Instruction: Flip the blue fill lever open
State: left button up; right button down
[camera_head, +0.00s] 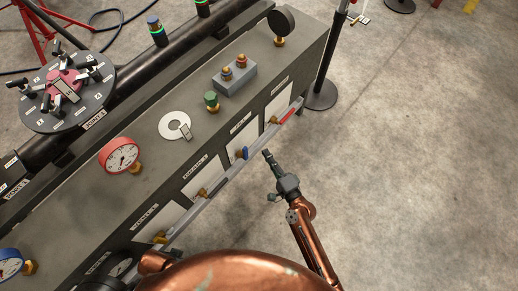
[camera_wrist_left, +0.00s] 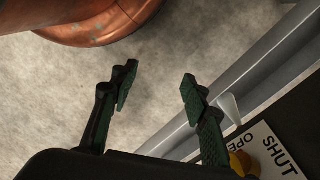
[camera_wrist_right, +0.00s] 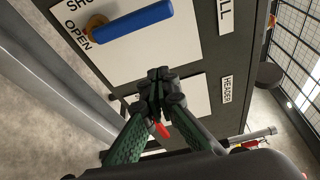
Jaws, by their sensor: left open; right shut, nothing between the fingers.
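The blue fill lever (camera_head: 245,153) sits on a white plate on the front of the dark cabinet. In the right wrist view the blue lever (camera_wrist_right: 135,22) points sideways from its brass pivot (camera_wrist_right: 97,25), beside the printed words SHUT and OPEN. My right gripper (camera_head: 267,154) is shut and empty, just off the panel near the lever and apart from it. Its closed fingertips (camera_wrist_right: 166,82) are below the lever in the right wrist view. My left gripper (camera_wrist_left: 159,88) is open and empty, near a pale lever (camera_wrist_left: 231,108) and another SHUT/OPEN plate.
A red lever (camera_head: 285,115) is farther along the panel, and shows behind my right fingers. A grey rail (camera_head: 228,168) runs along the cabinet front. Gauges, including a red one (camera_head: 121,156), stand on top. The floor (camera_head: 420,170) to the right is clear.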

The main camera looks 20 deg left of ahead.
pick_arm(q)
jog(key=shift+s+a+r, duration=0.55)
jog(key=shift+s, duration=0.25)
pick_arm(e)
jog(key=shift+s+a+v, duration=0.1)
jog(key=shift+v, duration=1.2)
jog(key=shift+s+a+v, duration=0.1)
jog(key=shift+v, duration=1.15)
